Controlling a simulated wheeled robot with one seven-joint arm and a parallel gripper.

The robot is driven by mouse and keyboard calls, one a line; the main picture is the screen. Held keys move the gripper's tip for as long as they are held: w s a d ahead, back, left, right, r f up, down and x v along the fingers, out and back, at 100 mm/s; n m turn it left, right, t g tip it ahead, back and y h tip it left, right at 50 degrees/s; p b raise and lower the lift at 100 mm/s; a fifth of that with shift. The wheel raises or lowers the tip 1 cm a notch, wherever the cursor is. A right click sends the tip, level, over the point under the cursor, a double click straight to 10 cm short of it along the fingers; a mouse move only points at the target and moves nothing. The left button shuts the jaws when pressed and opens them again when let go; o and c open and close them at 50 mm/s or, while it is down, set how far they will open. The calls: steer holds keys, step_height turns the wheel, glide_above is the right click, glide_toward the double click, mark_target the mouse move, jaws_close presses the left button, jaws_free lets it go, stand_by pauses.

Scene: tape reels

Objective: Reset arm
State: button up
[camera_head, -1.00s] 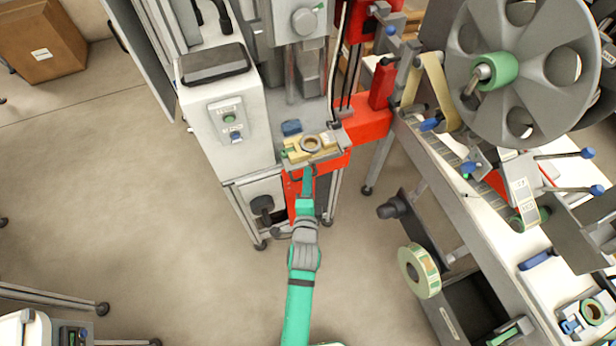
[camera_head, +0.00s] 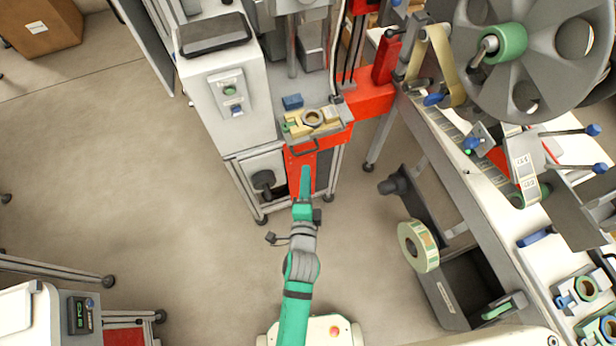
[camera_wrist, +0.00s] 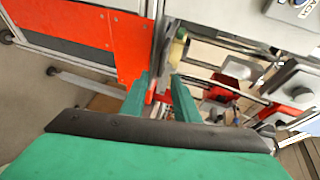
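My arm is green and grey in the head view, reaching up from the bottom centre. My gripper (camera_head: 305,172) is in front of the red panel under the press station, apart from the yellow fixture (camera_head: 318,121) above it. In the wrist view my two green gripper fingers (camera_wrist: 161,78) stand apart with a gap between them. Nothing is held between them. The yellow fixture carries a ring-shaped part (camera_head: 312,118).
The red-fronted station (camera_head: 332,170) stands just ahead. A labelling machine with a large grey reel (camera_head: 540,50) is at right. A label roll (camera_head: 418,247) sits on its near side. A cardboard box (camera_head: 40,25) is far left.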

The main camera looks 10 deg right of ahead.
steer(key=shift+s+d, duration=0.1)
steer(key=s+a+r+n+y, duration=0.1)
steer(key=s+a+r+n, duration=0.1)
steer(key=s+n, duration=0.7)
steer(key=s+a+r+n+y, duration=0.1)
steer(key=s+r+n, duration=0.3)
steer(key=s+n, duration=0.6)
steer(key=s+a, duration=0.1)
steer(key=s, duration=0.6)
steer(key=shift+s+a+r+y, duration=0.2)
steer(key=shift+s+r+y, duration=0.1)
steer(key=shift+y, duration=0.1)
stand_by(0.6)
